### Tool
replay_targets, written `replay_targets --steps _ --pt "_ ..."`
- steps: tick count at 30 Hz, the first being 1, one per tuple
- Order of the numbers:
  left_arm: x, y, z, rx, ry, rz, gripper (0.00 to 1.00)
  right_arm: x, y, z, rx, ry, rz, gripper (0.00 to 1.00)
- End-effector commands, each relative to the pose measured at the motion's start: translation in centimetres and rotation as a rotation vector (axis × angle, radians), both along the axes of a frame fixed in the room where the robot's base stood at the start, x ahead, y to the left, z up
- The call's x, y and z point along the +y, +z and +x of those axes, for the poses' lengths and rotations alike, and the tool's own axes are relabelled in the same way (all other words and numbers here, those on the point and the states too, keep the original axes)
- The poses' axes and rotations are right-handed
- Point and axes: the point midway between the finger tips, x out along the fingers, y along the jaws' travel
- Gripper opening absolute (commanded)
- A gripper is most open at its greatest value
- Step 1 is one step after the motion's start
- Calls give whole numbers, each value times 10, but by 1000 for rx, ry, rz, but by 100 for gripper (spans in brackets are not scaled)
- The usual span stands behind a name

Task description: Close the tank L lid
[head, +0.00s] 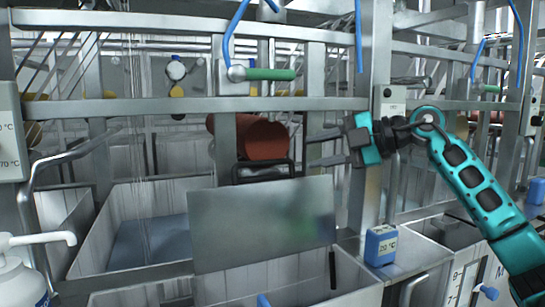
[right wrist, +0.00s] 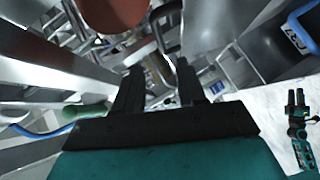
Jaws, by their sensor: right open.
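A flat grey metal lid (head: 262,225) stands raised and tilted over a pale-walled tank (head: 290,288) at the bottom centre of the head view. No label shows which tank it is. My right gripper (head: 309,152) is open, above and a little right of the lid's top edge, with its fingers pointing left. In the right wrist view the gripper (right wrist: 157,78) has its fingers apart and nothing between them; I cannot make out the lid there. My left gripper is not in view.
A red-brown roller (head: 262,139) hangs behind the lid, near my gripper. Metal rails (head: 130,107) and posts cross the scene. A blue box (head: 381,246) stands right of the tank. Another tank (head: 150,215) lies to the left, and a white pump bottle (head: 20,280) is at the lower left.

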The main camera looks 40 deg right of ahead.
Motion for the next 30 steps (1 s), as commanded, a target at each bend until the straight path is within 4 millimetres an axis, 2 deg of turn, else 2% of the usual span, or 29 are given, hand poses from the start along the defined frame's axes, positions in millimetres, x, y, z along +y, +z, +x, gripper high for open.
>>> replay_targets --steps 9,15,21,29,30 --pt "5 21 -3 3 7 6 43 31 -13 48 -1 4 5 40" --pt "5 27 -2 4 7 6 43 47 -23 73 -2 2 5 40" --pt "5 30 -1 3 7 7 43 53 -28 82 -1 1 2 40" --pt "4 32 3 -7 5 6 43 53 -29 83 0 1 0 40" --pt "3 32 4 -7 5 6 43 53 -29 83 0 1 0 37"
